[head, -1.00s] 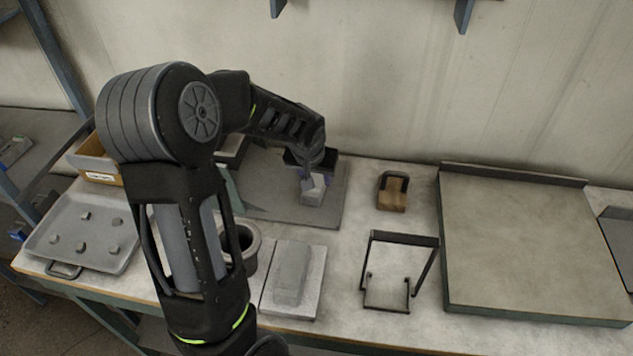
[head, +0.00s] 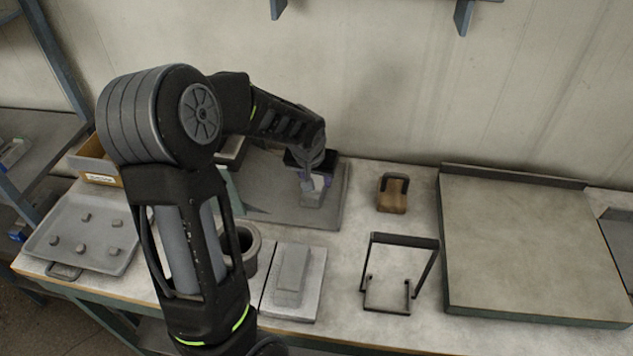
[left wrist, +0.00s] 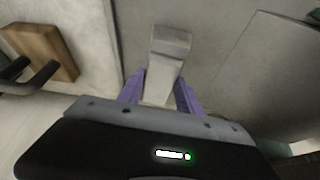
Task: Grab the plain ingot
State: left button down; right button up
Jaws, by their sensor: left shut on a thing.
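A plain grey ingot (head: 314,194) stands on the dark grey mat (head: 265,208) at the back of the bench. My left gripper (head: 311,178) points down at it from above. In the left wrist view the ingot (left wrist: 168,62) sits between the purple fingers of the left gripper (left wrist: 160,88), which are shut on it. The gripper and wrist hide the ingot's upper part in the head view. I cannot tell whether the ingot still touches the mat. My right gripper is not in view.
A wooden block with a dark handle (head: 392,193) stands right of the mat. A black wire stand (head: 400,240), a grey block on a slab (head: 292,275) and a dark pot (head: 250,245) stand in front. A tray (head: 60,220) with several small lumps is at left.

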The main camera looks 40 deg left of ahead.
aim_at(316, 181)
pick_arm(q)
jog(key=shift+r, duration=0.1)
notch_tip(316, 181, up, 10)
jog(key=b, duration=0.1)
dwell(0.3)
jog(key=shift+f, duration=0.2)
dwell(0.4)
